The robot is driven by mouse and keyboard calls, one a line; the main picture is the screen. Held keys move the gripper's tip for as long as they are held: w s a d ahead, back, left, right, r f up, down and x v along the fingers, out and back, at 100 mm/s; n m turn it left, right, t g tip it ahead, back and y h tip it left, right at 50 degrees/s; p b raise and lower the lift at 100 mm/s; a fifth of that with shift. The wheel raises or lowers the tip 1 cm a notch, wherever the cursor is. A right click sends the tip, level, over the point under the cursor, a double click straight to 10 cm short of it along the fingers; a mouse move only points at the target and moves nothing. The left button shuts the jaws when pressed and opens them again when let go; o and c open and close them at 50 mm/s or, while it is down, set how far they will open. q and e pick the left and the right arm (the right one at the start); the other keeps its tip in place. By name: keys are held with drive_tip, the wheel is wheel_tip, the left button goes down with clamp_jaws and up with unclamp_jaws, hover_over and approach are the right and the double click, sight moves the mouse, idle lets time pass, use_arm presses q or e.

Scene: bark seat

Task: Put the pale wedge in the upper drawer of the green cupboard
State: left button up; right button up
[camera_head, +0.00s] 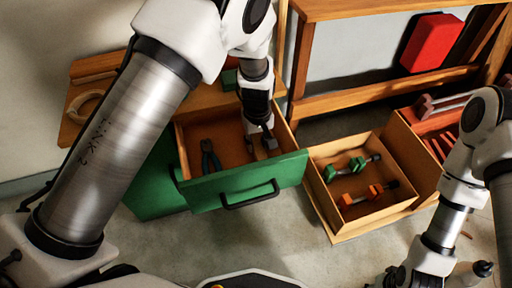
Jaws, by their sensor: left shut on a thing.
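The green cupboard (152,190) stands left of centre, and its upper drawer (238,183) is pulled out, with a green front and a dark handle. My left gripper (262,148) reaches down into the drawer from above. It is shut on a small piece that I take to be the pale wedge; the fingers and shadow hide most of it. I cannot tell whether the piece touches the drawer floor. Pliers with dark handles (209,158) lie in the drawer to the left of the gripper. My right gripper (395,275) is low at the right, partly cut off, its jaws unclear.
A wooden bench frame (385,88) with a red block (432,42) stands behind. The grey floor in front is mostly clear.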

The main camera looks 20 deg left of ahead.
sight(257, 145)
use_arm(q)
drive_tip(key=shift+f, duration=0.8)
use_arm(e)
drive_tip(key=shift+f, duration=0.3)
use_arm(q)
drive_tip(key=shift+f, duration=0.1)
drive_tip(key=o, duration=1)
drive_tip(key=shift+o, duration=0.2)
wheel_tip(257, 145, up, 12)
drive_tip(key=p, duration=0.4)
drive_tip(key=shift+r, duration=0.2)
use_arm(e)
drive_tip(key=shift+r, duration=2.25)
